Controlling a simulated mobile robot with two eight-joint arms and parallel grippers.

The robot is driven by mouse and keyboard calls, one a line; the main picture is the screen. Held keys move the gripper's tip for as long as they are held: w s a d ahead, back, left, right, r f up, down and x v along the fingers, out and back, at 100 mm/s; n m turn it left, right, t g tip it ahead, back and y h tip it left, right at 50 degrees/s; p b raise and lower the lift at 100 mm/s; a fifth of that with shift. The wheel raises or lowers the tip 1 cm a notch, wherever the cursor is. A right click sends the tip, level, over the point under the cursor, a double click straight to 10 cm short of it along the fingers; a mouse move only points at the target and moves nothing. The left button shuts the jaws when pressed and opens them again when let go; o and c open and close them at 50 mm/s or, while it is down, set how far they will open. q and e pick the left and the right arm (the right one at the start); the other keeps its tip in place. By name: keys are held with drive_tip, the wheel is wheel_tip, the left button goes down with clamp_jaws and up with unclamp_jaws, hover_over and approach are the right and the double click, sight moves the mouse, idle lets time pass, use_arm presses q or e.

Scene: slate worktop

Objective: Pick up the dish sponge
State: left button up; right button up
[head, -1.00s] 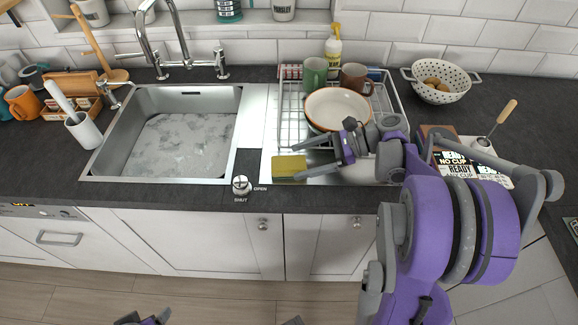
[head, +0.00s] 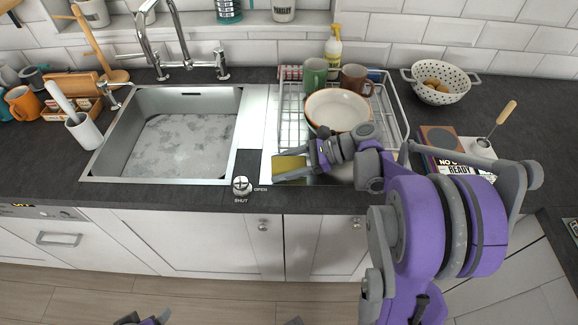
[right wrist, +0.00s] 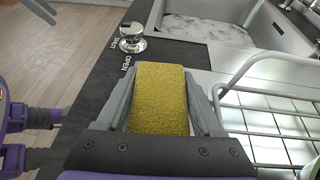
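The yellow dish sponge (head: 289,164) lies on the front left part of the metal drainer area, right of the sink. My right gripper (head: 291,166) is at the sponge, with one finger along each long side. In the right wrist view the sponge (right wrist: 160,100) lies between the two fingers (right wrist: 160,85). The fingers look open around it, with narrow gaps beside it near the finger bases; contact at the tips is hard to tell. Only a small part of my left arm shows at the bottom of the head view; its gripper cannot be made out.
A wire dish rack (head: 397,115) holds a bowl (head: 338,108) and mugs, close behind my right gripper. The sink (head: 110,150) is to the left. A round drain knob (head: 241,185) stands left of the sponge. A book stack (head: 440,140) and a colander (head: 440,75) are to the right.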

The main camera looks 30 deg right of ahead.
drive_tip(key=c, duration=0.7)
drive_tip(key=shift+r, duration=0.1)
